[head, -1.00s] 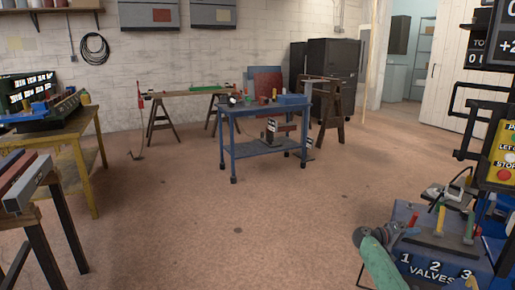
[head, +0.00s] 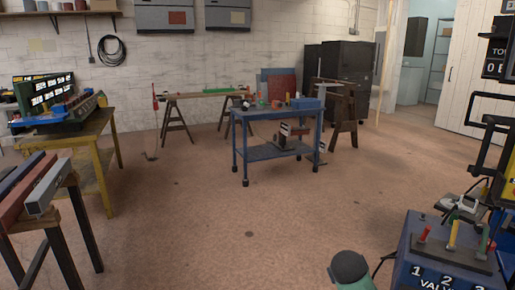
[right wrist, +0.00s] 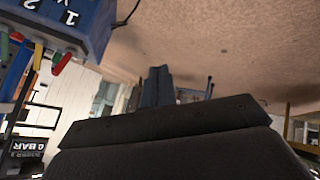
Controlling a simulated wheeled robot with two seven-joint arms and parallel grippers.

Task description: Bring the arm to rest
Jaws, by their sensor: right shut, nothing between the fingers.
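My right gripper (right wrist: 158,86) shows in the right wrist view, with its dark fingers together and nothing between them. The wrist picture is upside down, with the floor at the top. The gripper points across open floor and touches nothing that I can see. In the head view, a rounded green and dark part of my own arm shows at the bottom edge; the right gripper itself is out of that view. My left gripper is in neither view.
A blue valve box (head: 424,250) with coloured levers stands at the lower right; it also shows in the wrist view (right wrist: 92,22). A blue cart (head: 270,153) stands mid-room. A yellow table (head: 75,140) and a sawhorse (head: 62,225) stand left. The floor between is clear.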

